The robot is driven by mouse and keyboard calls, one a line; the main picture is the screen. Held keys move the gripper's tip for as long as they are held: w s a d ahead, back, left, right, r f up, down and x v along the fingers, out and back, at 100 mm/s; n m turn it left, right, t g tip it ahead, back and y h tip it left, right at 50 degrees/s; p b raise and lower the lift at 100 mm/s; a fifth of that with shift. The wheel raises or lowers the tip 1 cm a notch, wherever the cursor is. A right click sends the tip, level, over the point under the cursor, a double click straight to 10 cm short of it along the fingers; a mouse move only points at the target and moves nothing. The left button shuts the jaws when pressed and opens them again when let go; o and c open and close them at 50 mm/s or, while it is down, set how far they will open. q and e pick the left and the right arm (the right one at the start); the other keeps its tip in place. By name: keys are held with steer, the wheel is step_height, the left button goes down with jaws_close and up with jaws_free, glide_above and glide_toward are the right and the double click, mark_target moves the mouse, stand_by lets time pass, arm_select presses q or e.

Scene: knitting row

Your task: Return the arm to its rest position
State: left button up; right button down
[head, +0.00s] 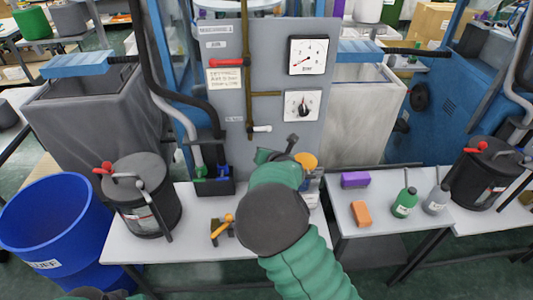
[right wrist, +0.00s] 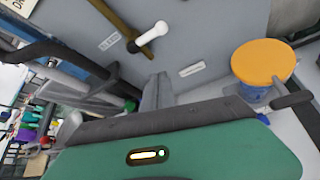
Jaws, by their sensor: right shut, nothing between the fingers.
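My right arm (head: 300,255) reaches in green sleeve from the bottom of the head view toward the grey panel (head: 232,30). My right gripper (head: 292,140) is shut and empty in front of the panel's lower part. In the right wrist view its grey fingers (right wrist: 157,92) are together, pointing at the panel. A white-handled lever (head: 262,129) on the panel is left of the gripper and apart from it; it also shows in the right wrist view (right wrist: 151,34). My left gripper is not in view; only a bit of green sleeve shows at the bottom left.
An orange-lidded jar (head: 306,161) stands close beside my right gripper. Two black lidded pots (head: 140,175) (head: 485,172), a purple block (head: 355,180), an orange block (head: 361,213) and a green bottle (head: 404,202) stand on the tables. A blue bin (head: 55,220) is at left.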

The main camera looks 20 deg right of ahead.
steer(key=shift+w+d+f, duration=0.1)
steer(key=shift+w, duration=0.05)
steer(key=s+d+f+m+g+h, duration=0.1)
steer(key=s+f+m+g, duration=0.15)
steer(key=s+m, duration=0.6)
steer(key=s+d+f+m+g, duration=0.1)
steer(key=s+f+m+g, duration=0.15)
steer(key=s+m, duration=0.55)
steer(key=s+a+m+g+y, duration=0.1)
steer(key=s+a+m+g, duration=0.1)
steer(key=s+m, duration=0.5)
steer(key=s+a+f+m+g+y, duration=0.1)
steer(key=s+a+m, duration=0.4)
steer(key=s, duration=0.6)
steer(key=shift+s+a+f+m+g, duration=0.15)
steer(key=shift+s+a+m+g, duration=0.15)
steer(key=shift+m+g, duration=0.6)
steer(key=shift+d, duration=0.2)
